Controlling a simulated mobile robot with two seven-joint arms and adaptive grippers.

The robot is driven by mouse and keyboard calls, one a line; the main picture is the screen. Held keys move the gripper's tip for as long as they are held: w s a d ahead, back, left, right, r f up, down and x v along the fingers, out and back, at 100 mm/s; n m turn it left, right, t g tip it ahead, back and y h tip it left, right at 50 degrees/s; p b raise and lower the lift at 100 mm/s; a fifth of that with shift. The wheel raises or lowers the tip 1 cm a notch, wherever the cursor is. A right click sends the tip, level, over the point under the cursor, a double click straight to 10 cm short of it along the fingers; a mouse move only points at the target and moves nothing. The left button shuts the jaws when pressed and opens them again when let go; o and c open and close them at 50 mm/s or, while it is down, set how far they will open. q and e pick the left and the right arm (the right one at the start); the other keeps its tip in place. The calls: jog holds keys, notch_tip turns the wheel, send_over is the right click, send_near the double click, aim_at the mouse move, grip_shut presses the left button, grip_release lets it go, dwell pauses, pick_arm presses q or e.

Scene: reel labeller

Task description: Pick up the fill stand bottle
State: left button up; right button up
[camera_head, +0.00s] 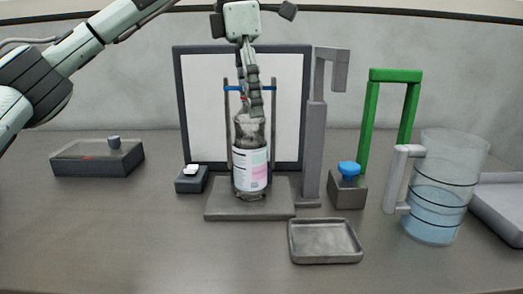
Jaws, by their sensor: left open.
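The fill stand bottle (251,165) stands upright on the grey base plate (230,208) of the fill stand, between two dark posts joined by a blue bar (233,88). It is dark and see-through at the shoulder, with a white, pink and blue label. My left gripper (249,100) reaches down from above to the bottle's neck. It is open, with its fingers in front of or around the neck; I cannot tell whether they touch it. The fingers hide the bottle's top. My right gripper is not in view.
A grey nozzle column (315,150) stands just right of the bottle. Further right are a block with a blue knob (348,185), a green frame (369,125) and a jug of water (440,190). A shallow tray (325,258) lies in front. The front left table is clear.

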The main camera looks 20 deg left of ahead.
aim_at(252, 137)
pick_arm(q)
notch_tip(252, 137, down, 3)
jog(key=shift+s+f, duration=0.1)
jog(key=shift+f, duration=0.05)
notch_tip(252, 137, down, 3)
jog(key=shift+f, duration=0.2)
jog(key=shift+d+f, duration=0.1)
jog(key=shift+f, duration=0.15)
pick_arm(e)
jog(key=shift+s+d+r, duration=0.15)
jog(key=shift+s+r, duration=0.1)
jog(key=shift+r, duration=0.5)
pick_arm(q)
jog(key=shift+c, duration=0.3)
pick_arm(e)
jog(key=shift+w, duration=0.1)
pick_arm(q)
jog(key=shift+c, duration=1.1)
jog(key=c, duration=0.7)
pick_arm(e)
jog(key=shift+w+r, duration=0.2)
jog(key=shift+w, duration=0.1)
